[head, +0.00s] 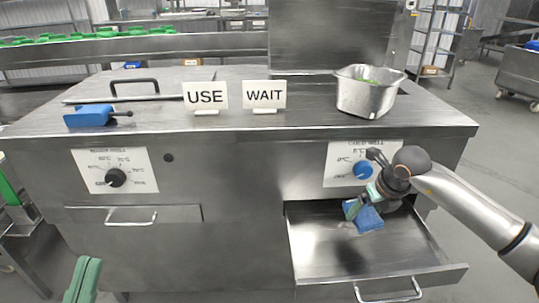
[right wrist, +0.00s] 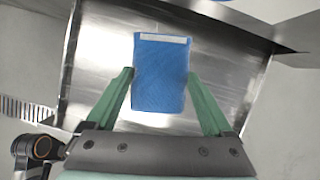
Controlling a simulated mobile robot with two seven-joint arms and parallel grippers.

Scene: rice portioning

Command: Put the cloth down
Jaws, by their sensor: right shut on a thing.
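The blue cloth (head: 363,215) is at the open right drawer (head: 430,252), over its metal floor. In the right wrist view the cloth (right wrist: 160,75) lies between the two green fingers, with a pale strip along its far edge. My right gripper (head: 362,205) is shut on the cloth. I cannot tell whether the cloth touches the drawer floor. My left gripper (head: 83,280) shows only as green fingers at the bottom left edge, away from the cloth; its opening is unclear.
The worktop holds USE (head: 205,96) and WAIT (head: 265,95) signs, a metal pan (head: 366,96) with something green inside, and a blue object with a dark handle (head: 90,117). The left drawer (head: 130,214) is shut.

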